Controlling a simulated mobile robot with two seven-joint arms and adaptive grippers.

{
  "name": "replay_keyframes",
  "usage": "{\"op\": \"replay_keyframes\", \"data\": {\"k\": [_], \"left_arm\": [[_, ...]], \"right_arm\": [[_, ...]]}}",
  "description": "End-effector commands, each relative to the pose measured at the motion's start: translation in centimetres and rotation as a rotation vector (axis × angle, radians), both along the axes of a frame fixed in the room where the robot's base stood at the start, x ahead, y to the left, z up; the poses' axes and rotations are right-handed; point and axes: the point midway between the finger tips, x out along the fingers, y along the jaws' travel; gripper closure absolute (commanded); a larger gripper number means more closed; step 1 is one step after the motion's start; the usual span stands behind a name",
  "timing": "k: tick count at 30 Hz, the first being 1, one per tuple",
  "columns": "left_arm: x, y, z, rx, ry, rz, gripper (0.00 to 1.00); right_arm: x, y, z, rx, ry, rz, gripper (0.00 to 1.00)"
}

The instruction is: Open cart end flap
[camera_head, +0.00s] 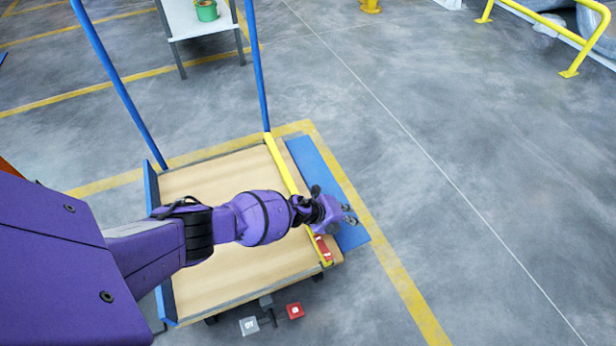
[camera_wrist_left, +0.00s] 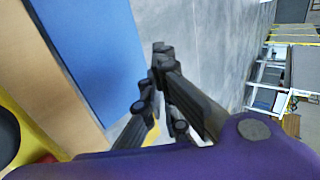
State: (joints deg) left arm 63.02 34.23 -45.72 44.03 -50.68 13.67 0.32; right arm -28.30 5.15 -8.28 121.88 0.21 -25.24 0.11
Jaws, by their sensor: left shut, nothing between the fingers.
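The cart (camera_head: 215,178) has a tan wooden deck with a yellow bar (camera_head: 283,166) along its right side. Beyond the bar, a blue flap (camera_head: 316,164) extends outward from the right edge and looks folded down; its exact tilt is hard to tell. The flap also shows in the wrist view (camera_wrist_left: 95,50). My left arm reaches across the deck and bar. My left gripper (camera_head: 350,214) is over the flap's near outer part, shut and empty. In the wrist view the fingers (camera_wrist_left: 160,85) are beside the flap's outer edge, over grey floor. My right gripper is not in view.
A blue panel (camera_head: 151,187) stands along the cart's left edge. Two blue posts (camera_head: 257,65) rise at its far end. A red part (camera_head: 323,249) sits by the bar's near end, and a red pedal (camera_head: 295,311) in front. Floor to the right is clear.

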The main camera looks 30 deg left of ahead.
Motion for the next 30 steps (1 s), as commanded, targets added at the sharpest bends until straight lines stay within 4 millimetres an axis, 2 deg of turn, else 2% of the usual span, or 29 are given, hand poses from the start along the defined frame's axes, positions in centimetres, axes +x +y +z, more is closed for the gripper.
{"op": "replay_keyframes", "data": {"k": [1, 12, 30], "left_arm": [[0.8, -0.5, -0.2, -0.001, -0.005, -0.002, 1.00], [2.5, -1.9, -2.3, -0.001, -0.005, -0.002, 1.00], [3.3, -2.4, -3.5, -0.001, -0.007, -0.002, 1.00]], "right_arm": [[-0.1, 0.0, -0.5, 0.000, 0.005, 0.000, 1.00], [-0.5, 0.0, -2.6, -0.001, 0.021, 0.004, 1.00], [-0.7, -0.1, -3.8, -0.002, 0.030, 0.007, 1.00]]}}
